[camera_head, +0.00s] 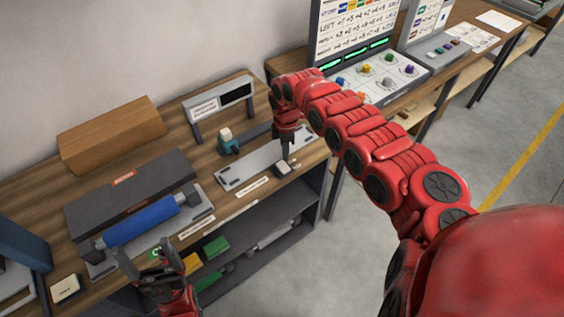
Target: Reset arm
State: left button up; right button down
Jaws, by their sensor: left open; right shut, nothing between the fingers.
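My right arm is red and reaches from the lower right across the picture. Its gripper (286,157) points down, shut and empty, over the front of a light grey plate (255,163) on the wooden table. A small grey block (283,168) lies just below its tips; I cannot tell whether they touch. My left gripper (145,250) is at the lower left, open, with its fingers in front of a blue roller (140,222) on a grey stand. Nothing shows between its fingers.
A cardboard box (112,132) and a dark long case (130,190) stand along the wall. A grey frame with a dark display (220,105) and a small teal device (229,141) stand behind the plate. Control panels (370,75) are at the upper right. Green and yellow blocks (215,246) lie on the shelf below.

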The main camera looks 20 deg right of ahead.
jog(key=shift+r, duration=0.7)
